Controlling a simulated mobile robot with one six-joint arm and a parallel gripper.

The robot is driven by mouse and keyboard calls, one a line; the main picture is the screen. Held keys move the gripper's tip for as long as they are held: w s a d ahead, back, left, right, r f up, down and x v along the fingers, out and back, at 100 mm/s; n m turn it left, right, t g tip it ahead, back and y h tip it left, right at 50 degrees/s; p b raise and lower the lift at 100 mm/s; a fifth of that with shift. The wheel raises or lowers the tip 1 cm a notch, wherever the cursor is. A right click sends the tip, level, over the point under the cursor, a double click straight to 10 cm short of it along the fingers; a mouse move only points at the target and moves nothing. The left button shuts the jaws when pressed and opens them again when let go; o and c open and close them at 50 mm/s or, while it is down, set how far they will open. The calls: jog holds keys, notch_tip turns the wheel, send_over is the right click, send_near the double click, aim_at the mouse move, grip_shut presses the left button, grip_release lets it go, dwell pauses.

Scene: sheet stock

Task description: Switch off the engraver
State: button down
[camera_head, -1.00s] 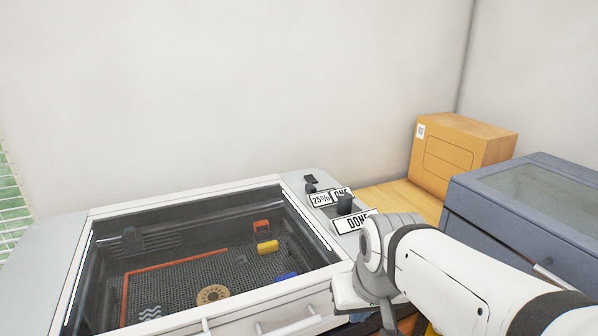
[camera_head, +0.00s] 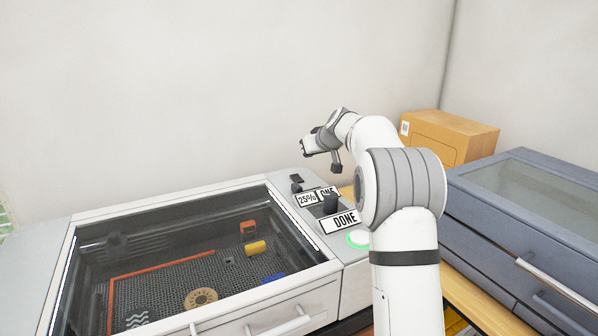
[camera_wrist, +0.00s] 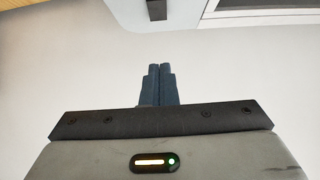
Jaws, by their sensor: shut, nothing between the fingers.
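The engraver (camera_head: 65,270) is a grey-white machine with a dark see-through lid at the lower left. Its right-hand panel has a small black piece (camera_head: 297,178) at the back, black knobs (camera_head: 330,204), tags reading 25% and ON, a DONE sign (camera_head: 345,221) and a white button with a lit green ring (camera_head: 358,239). My gripper is raised above the back of this panel, apart from it. In the wrist view its dark fingers (camera_wrist: 160,70) are shut and empty. The engraver's pale edge (camera_wrist: 190,12) and a black piece on it (camera_wrist: 157,9) show at the top there.
Inside the engraver lie a yellow piece (camera_head: 256,247), a tan disc (camera_head: 201,299) and other small parts. A cardboard box (camera_head: 450,135) and a blue-grey drawer cabinet (camera_head: 540,195) stand on the right. The wall (camera_head: 200,80) is behind; space above the lid is clear.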

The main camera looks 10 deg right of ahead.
jog(key=shift+w+d, duration=0.1)
jog(key=shift+w, duration=0.2)
jog(key=p, duration=0.4)
send_over(298, 178)
jog(key=s, duration=0.1)
jog(key=f, duration=0.5)
jog(key=shift+d+f, duration=0.2)
jog(key=shift+f, duration=0.1)
jog(key=f, duration=0.2)
jog(key=f+p, duration=0.1)
jog(key=shift+w+a+f, duration=0.1)
jog(key=shift+w+f, duration=0.15)
jog(key=shift+w, duration=0.05)
jog(key=shift+f, duration=0.55)
jog(key=shift+f, duration=0.1)
